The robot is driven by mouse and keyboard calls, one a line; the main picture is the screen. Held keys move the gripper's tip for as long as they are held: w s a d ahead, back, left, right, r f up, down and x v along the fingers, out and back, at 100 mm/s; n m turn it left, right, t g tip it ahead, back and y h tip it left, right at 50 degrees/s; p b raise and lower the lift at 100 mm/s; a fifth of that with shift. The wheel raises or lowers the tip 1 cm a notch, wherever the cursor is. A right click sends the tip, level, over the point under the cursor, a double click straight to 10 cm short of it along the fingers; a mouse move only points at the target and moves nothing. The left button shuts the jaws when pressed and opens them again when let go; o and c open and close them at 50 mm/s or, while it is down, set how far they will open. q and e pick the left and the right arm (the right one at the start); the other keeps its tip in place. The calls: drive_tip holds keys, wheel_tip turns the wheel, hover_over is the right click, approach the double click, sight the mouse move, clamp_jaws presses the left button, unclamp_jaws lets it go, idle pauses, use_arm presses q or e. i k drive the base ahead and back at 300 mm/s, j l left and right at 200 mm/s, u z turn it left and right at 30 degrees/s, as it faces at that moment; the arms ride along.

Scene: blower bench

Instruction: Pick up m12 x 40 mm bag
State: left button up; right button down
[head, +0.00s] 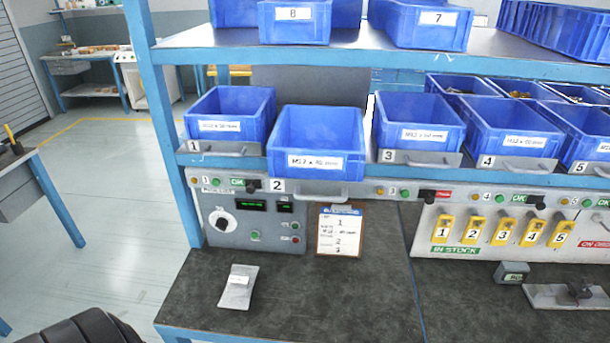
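A small grey bag (238,287) with a white label lies on the dark bench top, left of the middle in the head view. Its label is too small to read. Bin 2 (317,141), a blue bin whose label seems to read M12 x 40 mm, sits on the lower shelf and juts out further than the bins beside it. I see no contents in the part of its inside that shows. Neither of my grippers shows in the head view.
Blue bins 1 (231,112) and 3 (418,122) flank bin 2. A control panel (255,222) and clipboard (340,231) stand behind the bag. A grey fixture (566,295) lies at the right. The bench top (340,300) around the bag is clear.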

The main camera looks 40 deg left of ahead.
sight(238, 292)
drive_tip(key=u, duration=1.7)
drive_tip(key=i+j+z, duration=0.2)
drive_tip(key=j, duration=0.25)
drive_tip(key=k, duration=0.1)
